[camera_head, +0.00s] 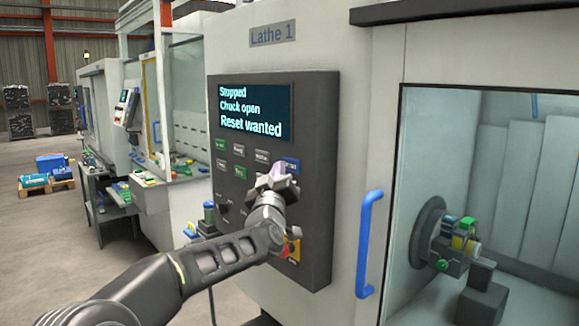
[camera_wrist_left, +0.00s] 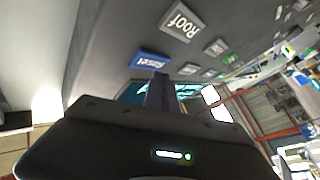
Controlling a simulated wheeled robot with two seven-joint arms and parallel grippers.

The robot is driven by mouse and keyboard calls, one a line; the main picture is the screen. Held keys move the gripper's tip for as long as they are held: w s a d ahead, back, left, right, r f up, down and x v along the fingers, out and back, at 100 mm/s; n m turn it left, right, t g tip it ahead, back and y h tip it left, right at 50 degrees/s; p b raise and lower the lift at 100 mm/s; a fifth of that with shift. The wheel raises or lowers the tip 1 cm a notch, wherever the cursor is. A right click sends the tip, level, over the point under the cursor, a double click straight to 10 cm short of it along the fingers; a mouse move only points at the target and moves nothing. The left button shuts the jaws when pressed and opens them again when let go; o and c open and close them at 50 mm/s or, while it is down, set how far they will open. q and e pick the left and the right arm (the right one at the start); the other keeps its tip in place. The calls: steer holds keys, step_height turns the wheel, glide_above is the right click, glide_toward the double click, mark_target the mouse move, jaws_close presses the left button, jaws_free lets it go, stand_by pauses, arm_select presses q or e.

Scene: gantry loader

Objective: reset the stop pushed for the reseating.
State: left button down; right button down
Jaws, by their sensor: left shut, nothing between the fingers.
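The dark control panel (camera_head: 328,200) of Lathe 1 has a screen (camera_head: 250,112) reading "Stopped, Chuck open, Reset wanted". My left gripper (camera_head: 279,172) is shut and empty in front of the panel, just below the blue button (camera_head: 292,163) at its right. In the left wrist view this button (camera_wrist_left: 150,59) reads "Reset", and the tips of my shut fingers (camera_wrist_left: 160,80) are close beside it. I cannot tell whether they touch it. A red stop knob (camera_head: 284,249) by a yellow plate (camera_head: 295,250) sits low on the panel, partly hidden by my wrist.
A grey "Roof" button (camera_wrist_left: 181,21) is near Reset in the left wrist view. A blue door handle (camera_head: 369,243) stands right of the panel. Behind the glass, a chuck (camera_head: 430,232) shows with green and yellow parts. Open floor (camera_head: 40,250) lies at the left.

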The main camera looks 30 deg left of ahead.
stand_by(0.4)
arm_select(q)
steer(key=shift+w+d, duration=0.15)
steer(key=shift+w, duration=0.25)
steer(key=shift+w+d, duration=0.1)
steer(key=shift+w, duration=0.25)
stand_by(0.6)
stand_by(0.3)
steer(key=shift+s+f+b, duration=0.15)
steer(key=shift+s+b, duration=0.15)
steer(key=shift+s+a+b, duration=0.2)
steer(key=shift+s+b, duration=0.1)
steer(key=shift+s, duration=0.15)
